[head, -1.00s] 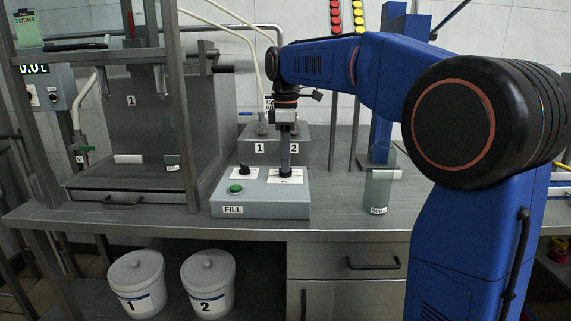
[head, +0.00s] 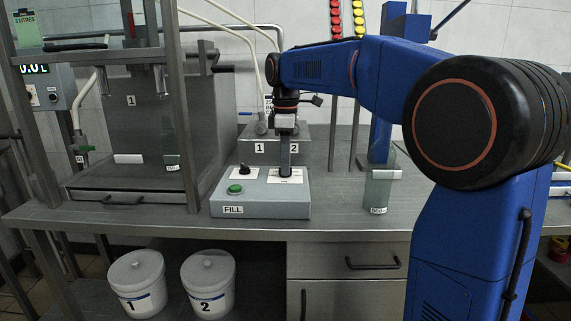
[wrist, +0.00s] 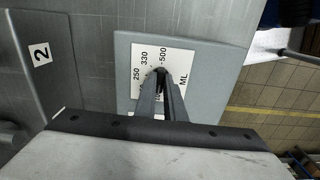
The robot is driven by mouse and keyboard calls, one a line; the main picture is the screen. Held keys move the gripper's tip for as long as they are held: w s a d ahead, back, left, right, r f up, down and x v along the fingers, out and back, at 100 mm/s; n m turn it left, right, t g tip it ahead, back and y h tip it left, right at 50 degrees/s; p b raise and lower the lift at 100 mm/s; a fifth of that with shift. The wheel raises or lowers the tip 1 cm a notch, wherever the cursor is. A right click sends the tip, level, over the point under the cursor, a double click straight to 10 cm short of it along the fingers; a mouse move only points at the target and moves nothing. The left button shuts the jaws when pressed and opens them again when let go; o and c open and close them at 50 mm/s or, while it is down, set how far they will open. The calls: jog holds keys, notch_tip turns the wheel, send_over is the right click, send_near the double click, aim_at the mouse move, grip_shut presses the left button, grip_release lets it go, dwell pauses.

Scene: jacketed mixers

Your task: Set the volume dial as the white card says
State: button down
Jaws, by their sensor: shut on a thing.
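The volume dial (wrist: 161,72) is a small dark knob on a white scale plate (wrist: 150,58) marked 250, 330 and 500 ML; another mark is hidden by my fingers. My gripper (wrist: 162,84) is shut on the dial, and its fingers hide most of it, so I cannot tell its pointer's direction. In the head view my gripper (head: 284,170) points down onto the right plate of the grey FILL box (head: 260,208). A white card (head: 267,103) on the back wall is mostly hidden behind my arm and its words cannot be read.
A green button (head: 236,189) and a dark switch (head: 243,170) are left of the dial. A glass container (head: 378,190) stands to the right on the steel bench. A caged mixer (head: 125,140) stands at the left. The bench front (head: 340,222) is clear.

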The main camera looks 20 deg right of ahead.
jog(key=m, duration=1)
jog(key=shift+m, duration=0.3)
jog(key=m, duration=0.6)
jog(key=shift+m, duration=0.3)
dwell(0.3)
jog(key=c, duration=1.8)
grip_release()
jog(key=shift+c, duration=0.2)
